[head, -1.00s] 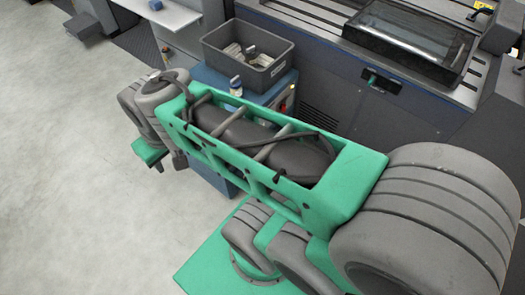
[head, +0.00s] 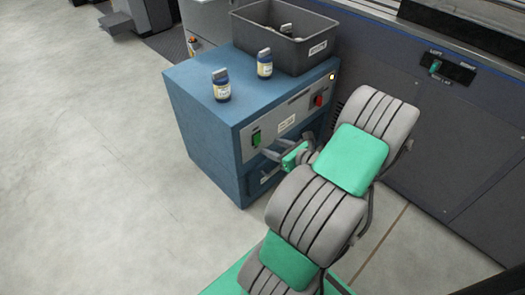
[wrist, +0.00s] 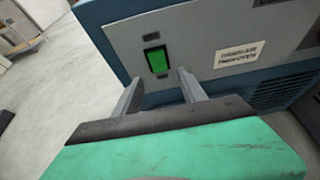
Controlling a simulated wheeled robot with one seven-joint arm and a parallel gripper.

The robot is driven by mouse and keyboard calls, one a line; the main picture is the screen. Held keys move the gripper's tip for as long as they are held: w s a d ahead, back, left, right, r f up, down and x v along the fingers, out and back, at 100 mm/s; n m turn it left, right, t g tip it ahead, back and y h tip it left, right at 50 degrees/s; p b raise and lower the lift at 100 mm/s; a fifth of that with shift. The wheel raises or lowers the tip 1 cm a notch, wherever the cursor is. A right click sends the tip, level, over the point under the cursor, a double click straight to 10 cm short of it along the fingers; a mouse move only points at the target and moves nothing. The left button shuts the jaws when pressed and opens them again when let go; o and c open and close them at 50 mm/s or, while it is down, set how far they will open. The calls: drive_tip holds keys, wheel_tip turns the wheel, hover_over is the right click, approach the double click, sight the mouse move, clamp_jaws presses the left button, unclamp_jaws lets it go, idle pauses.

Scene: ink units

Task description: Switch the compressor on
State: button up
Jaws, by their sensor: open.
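The compressor is a blue cabinet (head: 205,110) with a grey front panel, standing on the floor in the head view. A green rocker switch (head: 257,139) sits at the left of that panel. The wrist view shows the switch (wrist: 157,60) as a lit-looking green rectangle in a dark frame; which way it is pressed I cannot tell. My gripper (head: 268,147) is open and empty in front of the panel, close to the switch. In the wrist view its two fingers (wrist: 160,88) point at the panel, with the switch just beyond and between them.
A red knob (head: 319,101) and a small yellow light (head: 332,76) are at the panel's right. A dark machine (head: 440,130) is on the right. Floor is clear on the left.

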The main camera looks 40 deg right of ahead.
sight(258, 142)
drive_tip(key=b+x, duration=0.2)
drive_tip(key=x, duration=0.4)
drive_tip(key=shift+a, duration=0.1)
drive_tip(key=shift+c, duration=0.6)
clamp_jaws()
